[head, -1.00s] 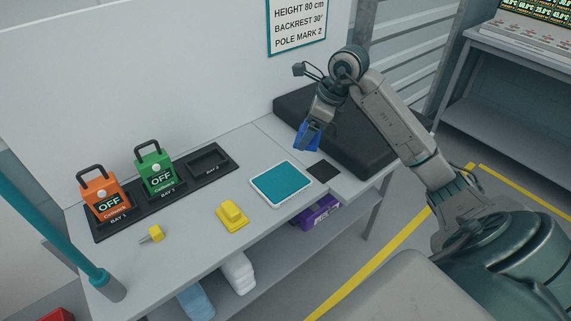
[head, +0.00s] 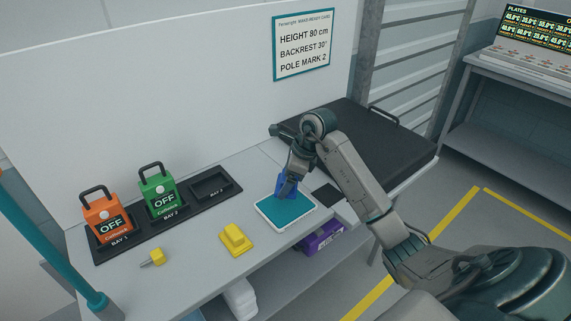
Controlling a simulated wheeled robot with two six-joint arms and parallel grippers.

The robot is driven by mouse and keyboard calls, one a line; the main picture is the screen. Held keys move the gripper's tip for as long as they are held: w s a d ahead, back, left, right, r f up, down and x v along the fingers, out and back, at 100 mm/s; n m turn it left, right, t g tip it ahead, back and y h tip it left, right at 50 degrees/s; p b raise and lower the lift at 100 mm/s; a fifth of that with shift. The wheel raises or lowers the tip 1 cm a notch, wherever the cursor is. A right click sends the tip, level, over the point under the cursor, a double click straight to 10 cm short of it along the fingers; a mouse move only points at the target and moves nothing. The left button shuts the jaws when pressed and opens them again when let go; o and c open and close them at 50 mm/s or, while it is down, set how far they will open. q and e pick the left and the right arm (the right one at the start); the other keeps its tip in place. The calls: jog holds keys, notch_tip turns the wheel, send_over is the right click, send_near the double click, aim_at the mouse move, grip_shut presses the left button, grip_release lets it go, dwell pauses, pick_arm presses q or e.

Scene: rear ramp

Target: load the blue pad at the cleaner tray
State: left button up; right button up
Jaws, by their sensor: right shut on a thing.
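The cleaner tray (head: 285,222) is a white-rimmed tray with a teal surface, lying on the grey bench. My right gripper (head: 288,190) is shut on the blue pad (head: 283,185). It holds the pad at the back part of the tray. The pad looks upright, and its lower edge is at or just above the teal surface; I cannot tell if they touch. The gripper hides part of the pad. My left gripper is not in view.
A yellow block (head: 235,240) and a small yellow piece (head: 153,258) lie left of the tray. Orange (head: 107,220) and green (head: 159,193) units stand in a black rack (head: 212,187). A dark square (head: 327,195) and a black cushion (head: 370,145) are to the right. A teal pole (head: 50,245) stands at left.

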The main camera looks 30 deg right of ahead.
jog(key=shift+w+a+f, duration=0.1)
jog(key=shift+a, duration=0.05)
jog(key=b, duration=0.2)
send_over(281, 204)
jog(key=d, duration=0.1)
jog(key=shift+s+f, duration=0.25)
jog(key=shift+f, duration=0.9)
jog(key=shift+s+f, duration=0.2)
jog(key=shift+f, duration=0.9)
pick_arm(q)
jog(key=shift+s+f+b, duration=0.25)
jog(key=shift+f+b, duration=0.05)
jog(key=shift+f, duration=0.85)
pick_arm(e)
jog(key=shift+f, duration=0.65)
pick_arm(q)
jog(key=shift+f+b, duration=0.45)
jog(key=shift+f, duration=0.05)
pick_arm(e)
jog(key=shift+f, duration=0.5)
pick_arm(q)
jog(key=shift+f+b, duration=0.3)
pick_arm(e)
jog(key=shift+f, duration=0.1)
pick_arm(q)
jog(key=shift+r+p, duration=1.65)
pick_arm(e)
jog(key=shift+r, duration=3.6)
